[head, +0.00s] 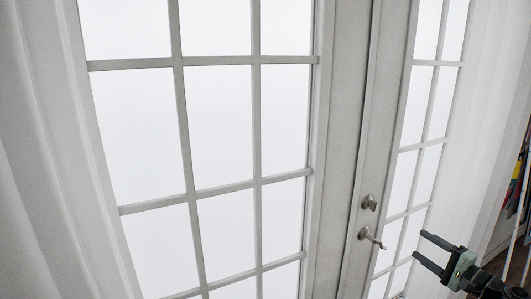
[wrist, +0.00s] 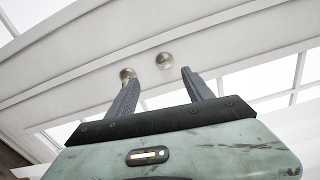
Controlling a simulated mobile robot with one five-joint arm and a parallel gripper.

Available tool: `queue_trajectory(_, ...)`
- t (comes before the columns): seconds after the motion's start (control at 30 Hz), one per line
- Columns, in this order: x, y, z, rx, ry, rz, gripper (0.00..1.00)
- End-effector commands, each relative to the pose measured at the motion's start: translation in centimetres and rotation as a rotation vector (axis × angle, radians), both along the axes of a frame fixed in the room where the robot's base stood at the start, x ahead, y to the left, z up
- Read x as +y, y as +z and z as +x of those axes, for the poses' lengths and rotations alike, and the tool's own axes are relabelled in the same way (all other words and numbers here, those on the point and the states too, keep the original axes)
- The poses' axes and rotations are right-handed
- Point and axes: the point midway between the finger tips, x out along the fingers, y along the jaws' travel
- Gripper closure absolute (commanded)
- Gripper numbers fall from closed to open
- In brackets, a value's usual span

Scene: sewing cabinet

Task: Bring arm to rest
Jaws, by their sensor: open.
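My gripper (head: 419,246) is at the lower right of the head view, in front of the glazed doors, with its fingers pointing left towards the door handle. It is open, with nothing between its fingers. The wrist view also shows my gripper (wrist: 158,75) with its two dark fingers spread apart and empty. The door handle (head: 370,238) is a metal lever, with a round lock (head: 369,202) above it. In the wrist view two round metal fittings, one (wrist: 164,61) between the fingertips and one (wrist: 127,74) by the left fingertip, show on the white door frame.
White double doors with glass panes (head: 228,120) fill most of the head view. A pale curtain (head: 45,160) hangs at the left and another (head: 480,140) at the right. Some coloured items (head: 517,180) stand at the far right edge, above a dark floor.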

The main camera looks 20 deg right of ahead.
Motion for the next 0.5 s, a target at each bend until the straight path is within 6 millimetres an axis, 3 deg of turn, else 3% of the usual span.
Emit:
queue_trajectory(0.27, 4.1, -2.3, 3.5, 0.104, 0.101, -0.053, 0.40)
queue_trajectory(0.5, 10.8, -5.7, 7.8, 0.252, 0.253, -0.148, 0.40)
